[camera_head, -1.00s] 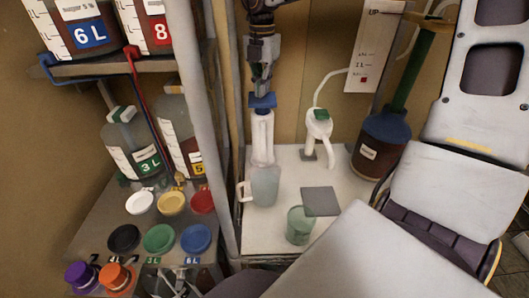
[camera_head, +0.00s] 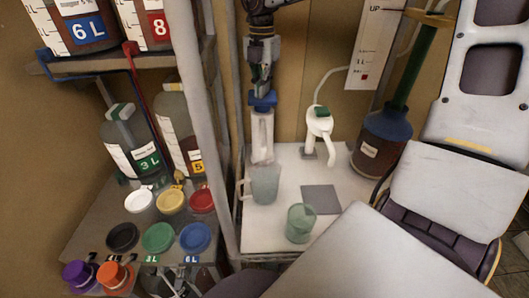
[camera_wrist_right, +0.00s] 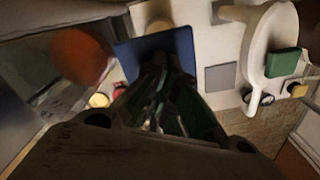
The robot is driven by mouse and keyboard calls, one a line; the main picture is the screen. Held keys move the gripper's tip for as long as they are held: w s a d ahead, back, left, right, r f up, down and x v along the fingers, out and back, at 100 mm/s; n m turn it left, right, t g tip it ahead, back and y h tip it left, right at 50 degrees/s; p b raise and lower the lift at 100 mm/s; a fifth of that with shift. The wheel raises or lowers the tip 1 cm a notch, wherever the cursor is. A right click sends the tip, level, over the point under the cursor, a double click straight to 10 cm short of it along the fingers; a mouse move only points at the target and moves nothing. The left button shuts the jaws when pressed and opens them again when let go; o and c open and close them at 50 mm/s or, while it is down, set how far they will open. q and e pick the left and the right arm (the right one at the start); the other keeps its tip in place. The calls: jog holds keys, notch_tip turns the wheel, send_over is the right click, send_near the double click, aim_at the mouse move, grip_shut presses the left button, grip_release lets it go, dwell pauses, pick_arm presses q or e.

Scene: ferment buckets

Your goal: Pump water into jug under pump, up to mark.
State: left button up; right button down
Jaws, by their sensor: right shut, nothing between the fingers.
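The pump (camera_head: 263,135) is a tall white body with a blue top (camera_head: 263,99), at the back left of the white table. My right gripper (camera_head: 262,90) is shut and empty, pointing down at the blue top, seemingly touching it. In the right wrist view the blue top (camera_wrist_right: 128,58) lies just beyond the dark fingers (camera_wrist_right: 168,80). A clear jug (camera_head: 265,186) with its handle to the left stands upright in front of the pump, close to its base. Its mark and water level are too faint to tell. My left gripper is not in view.
A white pump with a green cap (camera_head: 322,113) stands to the right. A greenish cup (camera_head: 300,224) stands in front, beside a flat grey square (camera_head: 321,199). A dark blue-topped bottle (camera_head: 382,141) is at the right. A shelf post (camera_head: 205,140) rises on the left.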

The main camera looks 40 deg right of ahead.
jog(key=shift+f, duration=0.25)
jog(key=shift+r, duration=0.2)
jog(key=shift+r+p, duration=0.7)
jog(key=shift+r, duration=0.45)
jog(key=shift+r, duration=0.1)
jog(key=shift+r+p, duration=1.55)
jog(key=shift+r, duration=0.9)
